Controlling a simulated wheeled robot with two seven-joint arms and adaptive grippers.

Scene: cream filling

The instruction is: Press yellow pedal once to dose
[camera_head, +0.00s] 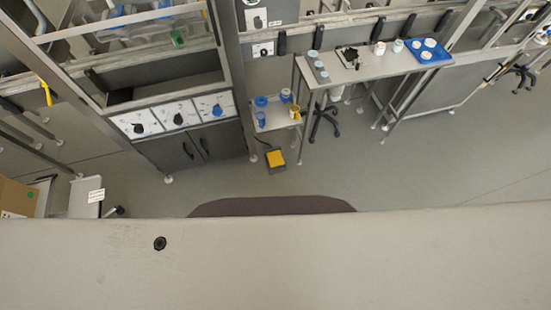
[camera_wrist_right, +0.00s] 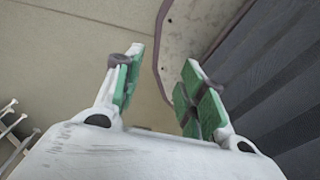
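The yellow pedal (camera_head: 275,158) sits in a dark housing on the floor, in the middle of the head view, in front of a small low table. A dark cable runs from it toward the back. Nothing is seen touching it. My right gripper (camera_wrist_right: 163,68) shows in the right wrist view, with green-padded fingers spread apart and nothing between them. Neither gripper shows in the head view, so how far the right one is from the pedal cannot be told. The pedal is not seen in the wrist view.
The low table (camera_head: 278,122) behind the pedal holds blue containers and a yellow item. A grey cabinet (camera_head: 170,152) stands to its left. A long table (camera_head: 375,72) with a blue tray (camera_head: 428,58) is at the back right. The floor (camera_head: 400,170) right of the pedal is clear.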

